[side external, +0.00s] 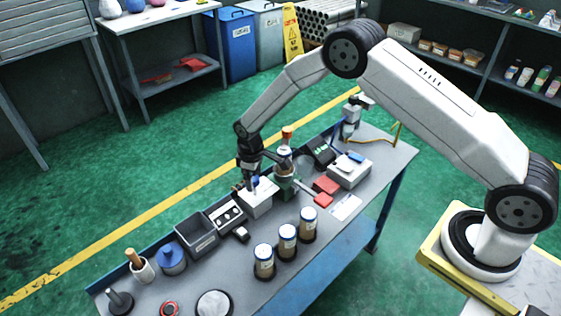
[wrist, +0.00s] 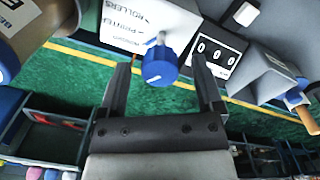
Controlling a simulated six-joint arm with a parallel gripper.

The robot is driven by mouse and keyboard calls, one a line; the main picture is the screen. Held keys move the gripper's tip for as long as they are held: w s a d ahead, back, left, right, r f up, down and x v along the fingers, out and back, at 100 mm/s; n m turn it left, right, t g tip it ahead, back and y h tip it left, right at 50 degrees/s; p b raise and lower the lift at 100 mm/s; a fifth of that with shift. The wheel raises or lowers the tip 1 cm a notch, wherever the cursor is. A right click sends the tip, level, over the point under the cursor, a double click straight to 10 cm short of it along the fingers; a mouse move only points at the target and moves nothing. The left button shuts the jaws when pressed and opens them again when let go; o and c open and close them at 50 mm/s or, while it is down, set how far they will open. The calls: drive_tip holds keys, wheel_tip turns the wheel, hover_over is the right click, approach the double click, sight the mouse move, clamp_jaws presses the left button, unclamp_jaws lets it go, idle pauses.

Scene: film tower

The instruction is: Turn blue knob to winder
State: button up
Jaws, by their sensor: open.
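The blue knob (wrist: 160,65) sits on the front of a white box (wrist: 128,22) in the wrist view. It lies between the two fingers of my gripper (wrist: 162,74), with a gap on each side. Labels on the box appear inverted; ROLLERS and PRINTER can be read, and a third is too blurred. In the side view my gripper (side external: 249,182) points down at the white box (side external: 260,200), and the blue knob (side external: 255,181) shows there as a small patch. My gripper is open and empty.
A counter (wrist: 217,51) reading 000 is close beside the right finger in the wrist view. On the bench (side external: 345,208) stand a grey bin (side external: 197,238), several lidded canisters (side external: 287,240) and a tower with an orange top (side external: 286,145) close to my gripper.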

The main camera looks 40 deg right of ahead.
clamp_jaws()
idle(0.3)
drive_tip(key=shift+m, duration=0.3)
drive_tip(key=shift+f+m, duration=0.1)
drive_tip(key=shift+m, duration=0.3)
unclamp_jaws()
